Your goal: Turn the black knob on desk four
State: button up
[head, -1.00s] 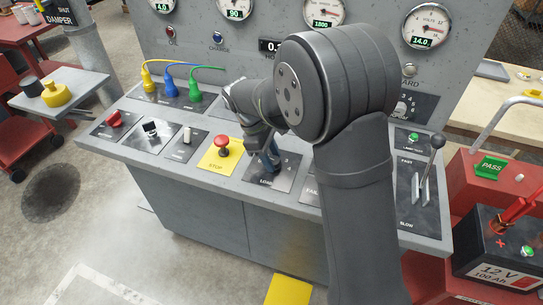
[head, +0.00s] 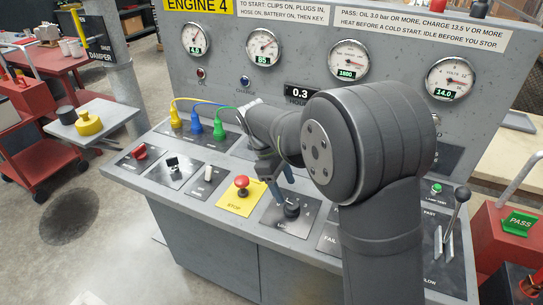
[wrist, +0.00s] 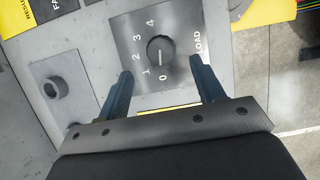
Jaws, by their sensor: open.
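The black knob (head: 291,210) sits on the LOAD plate of the engine 4 desk, right of the yellow STOP plate. In the wrist view the knob (wrist: 160,50) has numbers 0 to 4 around it, and its white line points at 0. My gripper (head: 281,182) hangs above and behind the knob. In the wrist view my gripper (wrist: 160,66) is open and empty, with one blue finger to each side and the knob between and beyond the tips. The knob appears clear of both fingers.
A red mushroom button (head: 241,181) stands on the STOP plate (head: 238,199) beside the knob. Yellow, blue and green plugs (head: 196,123) stand at the back left. A lever (head: 455,205) rises at the right. The gauge panel (head: 300,95) stands behind the desk.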

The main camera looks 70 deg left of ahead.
aim_at(292, 204)
jog(key=v, duration=1.1)
jog(key=x, duration=1.7)
jog(key=shift+d, duration=0.1)
jog(key=shift+r, duration=0.15)
